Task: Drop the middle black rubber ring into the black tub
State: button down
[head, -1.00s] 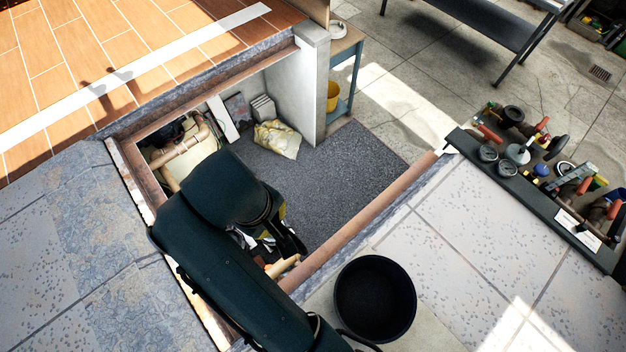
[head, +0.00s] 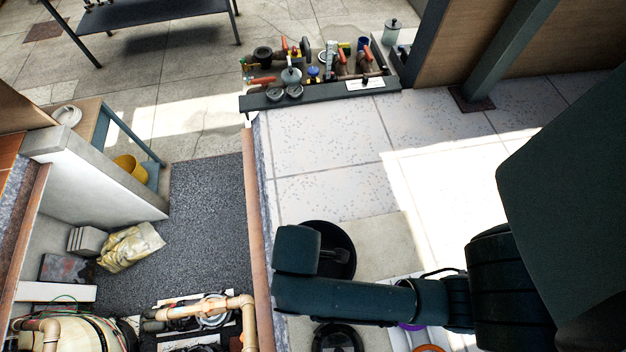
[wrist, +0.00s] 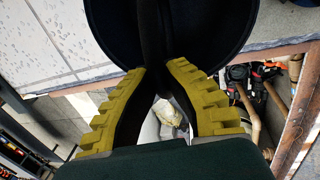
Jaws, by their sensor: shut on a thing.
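The black tub (head: 340,236) stands on the paving beside the pit, partly hidden behind my arm in the head view. In the wrist view its dark inside (wrist: 215,30) fills the top. My gripper (wrist: 159,70) has yellow ribbed fingers, shut on a dark strip that looks like the black rubber ring (wrist: 152,35), seen nearly edge-on against the tub. In the head view my gripper is over the tub, its fingertips mostly hidden. I cannot tell the ring's height above the tub.
A round black object (head: 338,338) lies in front of the tub, near a pale tray (head: 402,342) with purple and orange rings. The open pit with pipes (head: 205,309) lies left.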

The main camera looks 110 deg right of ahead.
jog(key=shift+f, duration=1.05)
jog(key=c, duration=1.2)
grip_release()
jog(key=shift+o, duration=0.2)
jog(key=shift+r, duration=0.1)
notch_tip(320, 180, up, 7)
jog(key=a, duration=0.1)
jog(key=shift+w+r, duration=0.15)
